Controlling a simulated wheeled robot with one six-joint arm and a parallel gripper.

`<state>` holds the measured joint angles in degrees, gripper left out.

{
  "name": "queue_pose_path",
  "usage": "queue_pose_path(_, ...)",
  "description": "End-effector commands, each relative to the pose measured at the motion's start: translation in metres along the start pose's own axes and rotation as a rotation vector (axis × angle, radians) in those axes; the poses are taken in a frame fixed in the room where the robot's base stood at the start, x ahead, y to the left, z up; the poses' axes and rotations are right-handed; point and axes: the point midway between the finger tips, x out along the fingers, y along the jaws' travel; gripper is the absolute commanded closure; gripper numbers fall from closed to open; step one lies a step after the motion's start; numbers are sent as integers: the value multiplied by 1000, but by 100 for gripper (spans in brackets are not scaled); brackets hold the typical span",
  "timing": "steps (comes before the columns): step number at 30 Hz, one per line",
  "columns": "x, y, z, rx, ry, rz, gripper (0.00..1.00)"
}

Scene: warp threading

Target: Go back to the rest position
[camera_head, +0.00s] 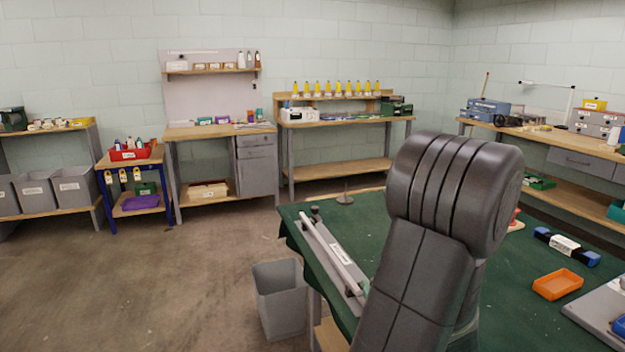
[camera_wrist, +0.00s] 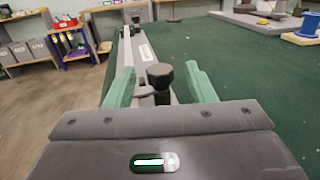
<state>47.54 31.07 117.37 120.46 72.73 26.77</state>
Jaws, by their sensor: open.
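My gripper (camera_wrist: 160,92) shows in the wrist view with its two green fingers spread apart and nothing held between them. Beyond and between the fingers is a grey bar fixture (camera_wrist: 143,48) with a black knob (camera_wrist: 160,76). I cannot tell how far the fingers are from the knob. In the head view the same fixture (camera_head: 335,255) lies along the left edge of the green-topped table (camera_head: 395,245). My dark grey arm stands in front of the table there and hides part of it.
An orange tray (camera_head: 558,284) and a blue-ended black tool (camera_head: 566,247) lie on the table's right side. A grey bin (camera_head: 281,297) stands on the floor by the table's left edge. Workbenches line the walls. The floor at left is clear.

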Motion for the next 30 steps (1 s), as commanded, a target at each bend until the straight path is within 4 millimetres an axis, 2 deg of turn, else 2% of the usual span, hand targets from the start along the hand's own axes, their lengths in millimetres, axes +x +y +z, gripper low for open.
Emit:
queue_pose_path(9, -48, -1, 0, 0, 0, -5, 51)
queue_pose_path(21, -94, 0, 0, 1, 0, -4, 51)
queue_pose_path(30, -55, 1, 0, 0, -1, 5, 51)
